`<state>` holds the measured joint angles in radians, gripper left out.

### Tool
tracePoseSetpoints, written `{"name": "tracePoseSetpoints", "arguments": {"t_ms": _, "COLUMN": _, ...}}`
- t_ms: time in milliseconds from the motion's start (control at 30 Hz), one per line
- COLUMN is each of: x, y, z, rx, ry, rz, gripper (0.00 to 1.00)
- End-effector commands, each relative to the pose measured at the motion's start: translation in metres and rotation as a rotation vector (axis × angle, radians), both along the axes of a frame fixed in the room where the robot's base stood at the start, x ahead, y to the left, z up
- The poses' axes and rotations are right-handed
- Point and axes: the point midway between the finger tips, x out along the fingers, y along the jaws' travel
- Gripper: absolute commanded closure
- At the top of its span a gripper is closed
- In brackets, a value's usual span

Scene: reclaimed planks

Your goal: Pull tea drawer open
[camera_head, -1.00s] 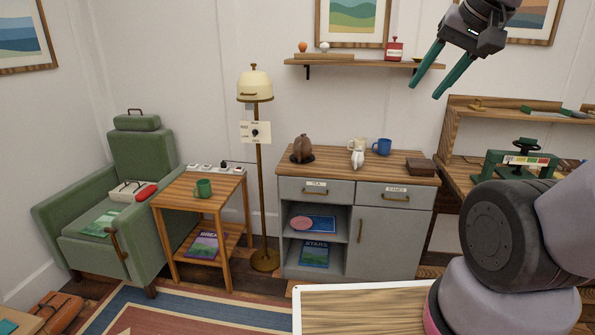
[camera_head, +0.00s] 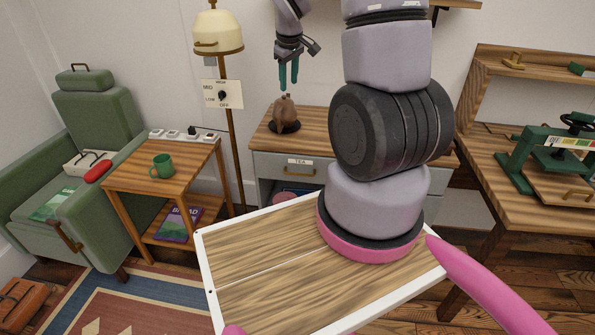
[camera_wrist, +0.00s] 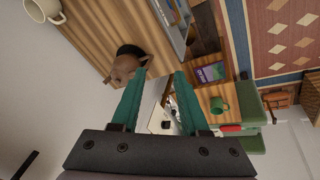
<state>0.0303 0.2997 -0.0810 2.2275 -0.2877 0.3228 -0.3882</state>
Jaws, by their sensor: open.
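The tea drawer (camera_head: 287,169) is the left drawer of the grey cabinet, with a small TEA label and a handle (camera_head: 298,172). It looks closed in the head view. My gripper (camera_head: 288,80) is open and empty, pointing down in the air above the cabinet top. It is above and behind the drawer front, apart from the handle. In the wrist view my green fingers (camera_wrist: 158,72) are spread, and the cabinet's wooden top (camera_wrist: 95,35) lies beyond them. My arm hides the right part of the cabinet in the head view.
A floor lamp (camera_head: 218,40) stands left of the cabinet, beside a side table (camera_head: 150,185) with a green mug (camera_head: 162,166). A workbench (camera_head: 520,190) is at the right.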

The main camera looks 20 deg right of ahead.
Motion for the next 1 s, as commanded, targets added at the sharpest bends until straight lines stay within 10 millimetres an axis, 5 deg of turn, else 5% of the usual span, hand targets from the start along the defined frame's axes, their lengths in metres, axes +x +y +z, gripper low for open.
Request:
{"name": "tracePoseSetpoints", "arguments": {"t_ms": 33, "x": 0.006, "y": -0.005, "z": -0.031, "rx": -0.022, "ry": 0.036, "rz": 0.048, "gripper": 0.55}}
{"name": "tracePoseSetpoints", "arguments": {"t_ms": 200, "x": 0.020, "y": -0.019, "z": -0.125, "rx": -0.090, "ry": 0.120, "rz": 0.245, "gripper": 0.55}}
{"name": "tracePoseSetpoints", "arguments": {"t_ms": 400, "x": 0.016, "y": -0.027, "z": -0.217, "rx": -0.126, "ry": 0.195, "rz": 0.443, "gripper": 0.55}}
{"name": "tracePoseSetpoints", "arguments": {"t_ms": 533, "x": 0.010, "y": -0.029, "z": -0.252, "rx": -0.134, "ry": 0.218, "rz": 0.521, "gripper": 0.55}}
{"name": "tracePoseSetpoints", "arguments": {"t_ms": 1000, "x": 0.014, "y": -0.036, "z": -0.320, "rx": -0.134, "ry": 0.232, "rz": 0.557, "gripper": 0.55}}
